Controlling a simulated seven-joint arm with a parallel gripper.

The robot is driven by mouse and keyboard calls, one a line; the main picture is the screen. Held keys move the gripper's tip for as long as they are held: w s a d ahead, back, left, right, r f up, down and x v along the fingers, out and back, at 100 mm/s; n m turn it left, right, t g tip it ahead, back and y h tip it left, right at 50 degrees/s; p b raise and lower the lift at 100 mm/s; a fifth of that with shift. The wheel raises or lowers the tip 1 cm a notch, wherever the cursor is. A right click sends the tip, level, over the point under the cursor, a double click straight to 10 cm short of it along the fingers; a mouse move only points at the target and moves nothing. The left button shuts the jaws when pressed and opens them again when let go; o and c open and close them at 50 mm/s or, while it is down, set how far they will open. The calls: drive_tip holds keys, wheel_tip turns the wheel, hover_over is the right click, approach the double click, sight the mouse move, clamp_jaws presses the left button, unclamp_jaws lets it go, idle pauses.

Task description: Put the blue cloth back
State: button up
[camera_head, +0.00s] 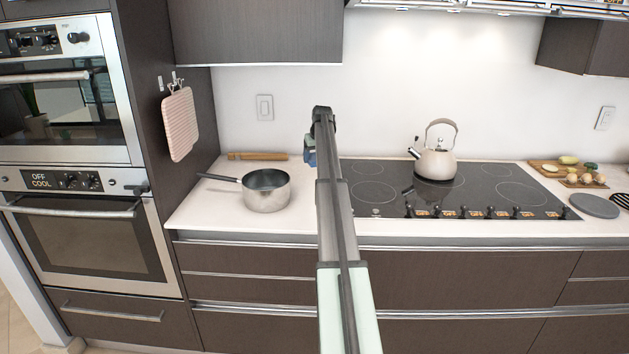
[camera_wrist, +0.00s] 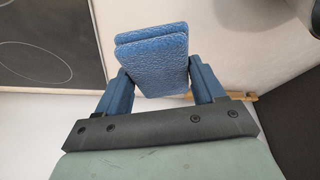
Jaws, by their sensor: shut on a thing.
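The blue cloth (camera_wrist: 152,58) is a textured, folded pad in the wrist view. It sits between the two blue fingers of my gripper (camera_wrist: 160,78), which is shut on it. In the head view my gripper (camera_head: 310,150) is raised over the counter near the stove's left edge, mostly hidden by my arm. A pink cloth (camera_head: 180,125) hangs on the dark cabinet side at left. A small hook (camera_head: 160,83) with nothing on it shows beside the pink cloth's hook.
A steel saucepan (camera_head: 266,192) with its handle pointing left and a rolling pin (camera_head: 258,156) are on the counter left of my arm. A kettle (camera_head: 436,158) stands on the black stove (camera_head: 470,192). Stacked ovens (camera_head: 85,225) are at far left. An upper cabinet (camera_head: 257,32) overhangs the counter.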

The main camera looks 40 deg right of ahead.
sight(314, 182)
wheel_tip(314, 182, down, 9)
idle(0.5)
drive_tip(key=shift+f, duration=0.15)
drive_tip(key=o, duration=0.9)
drive_tip(key=shift+o, duration=0.2)
drive_tip(key=v, duration=1.2)
drive_tip(key=shift+s, duration=0.1)
